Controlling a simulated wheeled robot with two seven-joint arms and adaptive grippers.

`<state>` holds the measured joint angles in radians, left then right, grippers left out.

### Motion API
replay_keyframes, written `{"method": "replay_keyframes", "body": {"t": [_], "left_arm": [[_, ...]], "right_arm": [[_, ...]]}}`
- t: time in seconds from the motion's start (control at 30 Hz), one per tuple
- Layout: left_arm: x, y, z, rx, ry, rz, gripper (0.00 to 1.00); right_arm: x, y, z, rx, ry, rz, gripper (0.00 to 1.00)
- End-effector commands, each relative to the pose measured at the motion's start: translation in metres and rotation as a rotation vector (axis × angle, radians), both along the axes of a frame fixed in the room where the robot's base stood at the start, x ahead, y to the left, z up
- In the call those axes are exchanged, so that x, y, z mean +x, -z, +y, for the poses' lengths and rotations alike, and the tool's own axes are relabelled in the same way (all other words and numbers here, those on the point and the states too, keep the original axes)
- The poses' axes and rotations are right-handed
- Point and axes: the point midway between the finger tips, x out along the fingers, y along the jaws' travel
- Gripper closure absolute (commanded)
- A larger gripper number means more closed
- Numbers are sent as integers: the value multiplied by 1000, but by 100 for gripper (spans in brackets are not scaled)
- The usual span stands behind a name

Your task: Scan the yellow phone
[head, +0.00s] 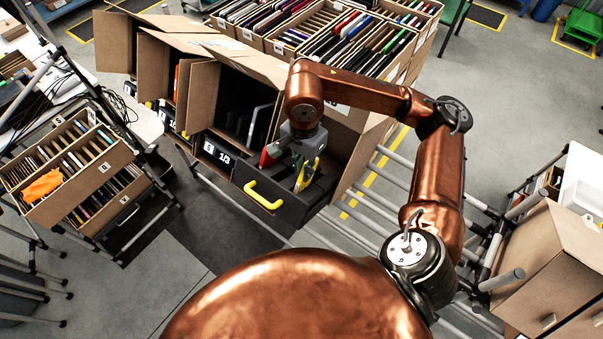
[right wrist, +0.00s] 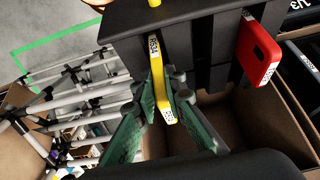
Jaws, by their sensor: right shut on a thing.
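The yellow phone (right wrist: 157,75) is a thin upright slab with white code labels on its edge. It stands against the slotted black bin in the right wrist view and also shows in the head view (head: 308,172). My right gripper (right wrist: 165,98) has its green-padded fingers on either side of the yellow phone, shut on it. In the head view the right gripper (head: 303,168) is over the black bin (head: 285,207) with the yellow handle. A red phone (right wrist: 262,50) with a label sits in another slot beside it. My left gripper is not in view. No scanner can be made out.
Open cardboard cartons (head: 190,85) with flaps up stand left of the bin. Boxes of upright devices (head: 345,35) fill the back. A tilted rack of cartons (head: 75,165) is at left, a closed carton (head: 553,262) at right. Metal rollers (head: 375,215) lie right of the bin.

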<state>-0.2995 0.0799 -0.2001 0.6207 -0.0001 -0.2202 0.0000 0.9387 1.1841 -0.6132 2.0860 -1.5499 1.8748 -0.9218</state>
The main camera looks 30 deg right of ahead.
Motion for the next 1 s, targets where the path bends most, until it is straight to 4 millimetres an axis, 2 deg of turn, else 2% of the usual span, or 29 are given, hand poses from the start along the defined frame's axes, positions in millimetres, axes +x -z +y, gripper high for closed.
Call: {"method": "replay_keyframes", "body": {"t": [1.0], "left_arm": [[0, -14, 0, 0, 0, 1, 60]], "right_arm": [[11, -53, -26, 0, 2, -2, 100]]}}
